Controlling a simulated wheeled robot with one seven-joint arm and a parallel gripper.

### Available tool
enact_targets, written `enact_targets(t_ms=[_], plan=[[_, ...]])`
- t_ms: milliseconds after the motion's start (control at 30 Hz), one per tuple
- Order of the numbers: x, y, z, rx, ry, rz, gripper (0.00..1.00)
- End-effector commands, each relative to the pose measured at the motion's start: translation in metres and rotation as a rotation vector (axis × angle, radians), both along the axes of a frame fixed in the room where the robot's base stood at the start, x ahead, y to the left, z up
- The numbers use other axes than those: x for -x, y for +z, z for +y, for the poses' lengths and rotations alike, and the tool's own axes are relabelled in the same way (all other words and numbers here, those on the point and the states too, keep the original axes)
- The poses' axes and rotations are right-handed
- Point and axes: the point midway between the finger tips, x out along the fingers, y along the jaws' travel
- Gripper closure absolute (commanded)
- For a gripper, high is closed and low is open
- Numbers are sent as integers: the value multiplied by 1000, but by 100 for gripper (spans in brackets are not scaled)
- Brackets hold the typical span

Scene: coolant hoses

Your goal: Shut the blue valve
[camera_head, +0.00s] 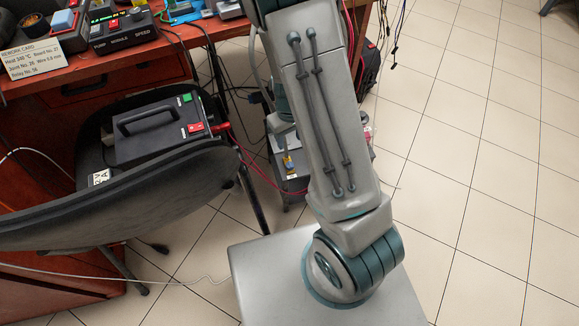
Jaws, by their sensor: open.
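No blue valve can be made out in the head view. A grey box (292,184) on the floor, partly behind my arm, has a small blue and yellow part (289,164) on it. It is too small to tell what that part is. My arm rises from my base and leaves the picture at the top. My gripper is not in view, so its place relative to the valve cannot be seen.
A dark chair (150,195) at left carries a black case (158,128) with a handle and red cables. A wooden desk (130,68) with instruments and a card (33,60) fills the upper left. Cables trail below it.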

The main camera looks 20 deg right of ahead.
Motion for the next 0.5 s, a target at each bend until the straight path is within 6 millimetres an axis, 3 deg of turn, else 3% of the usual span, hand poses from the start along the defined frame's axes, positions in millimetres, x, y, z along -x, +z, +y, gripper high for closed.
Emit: enact_targets(t_ms=[167,500], plan=[[1,-24,0,1,0,3,55],[1,-97,0,0,-2,3,55]])
